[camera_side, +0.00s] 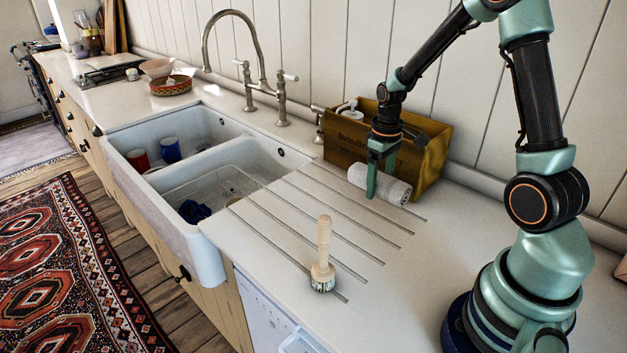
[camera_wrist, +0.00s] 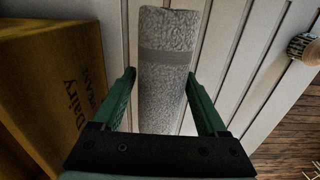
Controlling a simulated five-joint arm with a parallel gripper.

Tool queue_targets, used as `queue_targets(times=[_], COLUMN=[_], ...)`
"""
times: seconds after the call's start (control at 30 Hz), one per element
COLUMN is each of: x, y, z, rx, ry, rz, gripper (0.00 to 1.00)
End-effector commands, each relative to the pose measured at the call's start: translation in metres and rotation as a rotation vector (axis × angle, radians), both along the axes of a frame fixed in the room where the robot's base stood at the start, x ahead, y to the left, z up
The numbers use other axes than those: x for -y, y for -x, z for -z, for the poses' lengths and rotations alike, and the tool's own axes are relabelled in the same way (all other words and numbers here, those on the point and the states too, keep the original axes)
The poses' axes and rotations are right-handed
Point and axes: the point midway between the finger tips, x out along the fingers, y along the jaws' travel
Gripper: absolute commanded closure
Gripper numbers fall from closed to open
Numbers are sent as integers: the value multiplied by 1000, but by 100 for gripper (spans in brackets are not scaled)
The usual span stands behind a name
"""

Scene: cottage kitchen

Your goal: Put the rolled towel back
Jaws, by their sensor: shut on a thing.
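The rolled towel (camera_side: 394,188) is pale grey with a darker band and lies level just in front of the wooden box. My gripper (camera_side: 376,180) points down and is shut on it near its middle. In the wrist view the towel (camera_wrist: 165,75) sits between the two green fingers of my gripper (camera_wrist: 163,100). Whether its underside touches the counter cannot be told. The wooden box (camera_side: 432,157) has printed lettering and stands against the wall. It also shows at the left of the wrist view (camera_wrist: 50,80).
A wooden-handled brush (camera_side: 323,255) stands upright on the grooved white counter (camera_side: 440,270). The double sink (camera_side: 215,172) to the left holds a red mug (camera_side: 138,160), a blue mug (camera_side: 170,149) and a dark blue cloth (camera_side: 194,211). A tall tap (camera_side: 262,60) rises behind it.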

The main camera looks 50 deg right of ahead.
Motion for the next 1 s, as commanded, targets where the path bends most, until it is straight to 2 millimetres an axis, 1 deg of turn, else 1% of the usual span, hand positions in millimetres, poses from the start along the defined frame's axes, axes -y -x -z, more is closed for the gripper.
queue_targets(times=[0.03, 0.1, 0.27, 0.4, 0.5, 0.6, 0.93, 0.97, 1.0], x=[-1, 0, 0, 0, 0, 0, 0, 0, 0], y=[1, 0, 0, 1, 0, 0, 0, 0, 0], z=[9, 17, 27, 47, 57, 61, 63, 64, 63], rx=[-4, -2, -1, -3, -2, 1, 0, 0, 0], ry=[-2, -1, 0, -1, -1, 0, 0, 0, 0], rz=[0, -1, -1, -1, -1, -1, -1, -1, -1], gripper=[89, 89, 89, 89, 89, 89, 89, 21, 5])
